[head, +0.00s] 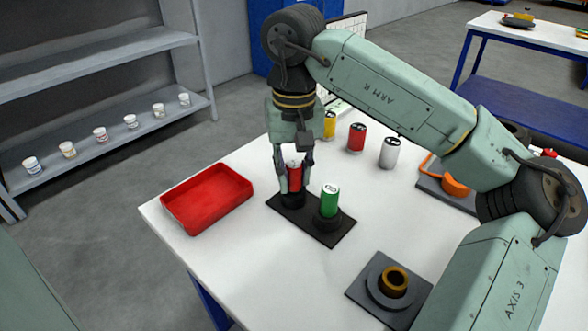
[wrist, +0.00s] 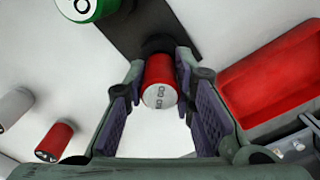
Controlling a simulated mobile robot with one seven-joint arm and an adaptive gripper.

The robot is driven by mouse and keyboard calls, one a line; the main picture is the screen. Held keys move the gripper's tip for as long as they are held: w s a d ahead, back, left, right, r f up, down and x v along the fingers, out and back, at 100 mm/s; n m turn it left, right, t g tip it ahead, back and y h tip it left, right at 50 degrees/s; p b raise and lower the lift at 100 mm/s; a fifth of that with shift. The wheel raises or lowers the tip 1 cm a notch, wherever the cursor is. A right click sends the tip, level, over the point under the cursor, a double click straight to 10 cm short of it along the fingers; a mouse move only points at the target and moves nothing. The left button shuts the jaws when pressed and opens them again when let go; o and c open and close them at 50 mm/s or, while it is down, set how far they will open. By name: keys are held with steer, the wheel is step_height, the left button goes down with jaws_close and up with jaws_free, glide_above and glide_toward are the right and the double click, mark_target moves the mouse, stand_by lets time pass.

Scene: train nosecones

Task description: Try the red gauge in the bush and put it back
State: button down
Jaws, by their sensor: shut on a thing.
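The red gauge (head: 294,178) is a red cylinder with a pale, marked end. My gripper (head: 294,166) is shut on it from above, a finger on each side. In the wrist view the red gauge (wrist: 159,82) lies between the finger pads. Its lower end is at the left socket of the black stand (head: 322,236); I cannot tell whether it is seated or just above. The green gauge (head: 330,200) stands upright in the stand's right socket. The bush (head: 394,281) is a brass ring in a dark round fixture near the table's front, and its hole looks empty.
A red tray (head: 207,199) lies empty left of the stand. Yellow (head: 330,125), red (head: 356,138) and white (head: 390,153) cylinders stand behind it. An orange part on a grey plate (head: 447,197) is at the right. White tabletop is clear between stand and fixture.

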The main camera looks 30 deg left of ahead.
steer(key=shift+f, duration=0.1)
steer(key=c, duration=1.3)
jaws_free()
step_height(320, 180, up, 12)
